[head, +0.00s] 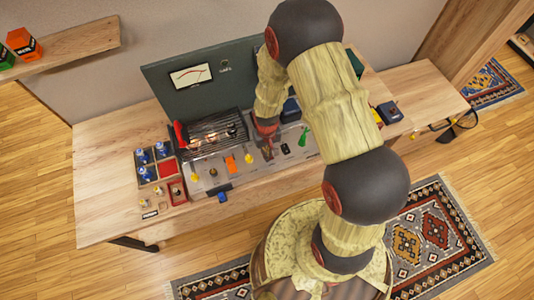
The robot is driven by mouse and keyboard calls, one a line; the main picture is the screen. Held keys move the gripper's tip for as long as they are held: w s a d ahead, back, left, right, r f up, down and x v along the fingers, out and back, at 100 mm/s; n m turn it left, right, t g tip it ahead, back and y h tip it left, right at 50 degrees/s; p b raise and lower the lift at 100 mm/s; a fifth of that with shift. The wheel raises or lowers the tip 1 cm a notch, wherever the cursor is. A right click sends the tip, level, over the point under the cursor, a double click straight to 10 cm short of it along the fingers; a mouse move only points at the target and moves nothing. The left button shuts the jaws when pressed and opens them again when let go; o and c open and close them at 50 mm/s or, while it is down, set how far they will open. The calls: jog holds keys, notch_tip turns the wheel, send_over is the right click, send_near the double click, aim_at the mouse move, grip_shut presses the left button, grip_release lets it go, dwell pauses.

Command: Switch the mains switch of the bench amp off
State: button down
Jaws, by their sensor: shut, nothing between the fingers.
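The bench amp (200,185) stands on the wooden bench, with a grey control deck in front of a dark upright panel (215,98). Its deck carries an orange lever (231,163), yellow knobs, a small black control (286,149) and a green lever (304,137). I cannot tell which control is the mains switch or its position; the labels are too small. My gripper (267,151) is small in the head view, pointing down over the middle of the deck, right of the orange lever. It is shut and empty. My arm hides part of the deck and panel.
A slatted metal cage (216,132) with a red end stands behind the controls. A divided tray (155,166) with blue-topped parts is at left, beside a red-framed box (177,191).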

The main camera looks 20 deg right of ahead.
jog(key=shift+s+f, duration=0.4)
jog(key=shift+s, duration=0.15)
jog(key=shift+s+f, duration=0.25)
jog(key=shift+s, duration=0.1)
dwell(0.7)
jog(key=shift+w+r, duration=0.1)
jog(key=shift+w, duration=0.1)
jog(key=shift+w+r, duration=0.2)
jog(key=shift+w, duration=0.6)
jog(key=shift+w+r, duration=0.15)
jog(key=shift+r, duration=0.25)
notch_tip(320, 180, up, 14)
jog(key=p, duration=0.3)
jog(key=shift+f, duration=0.15)
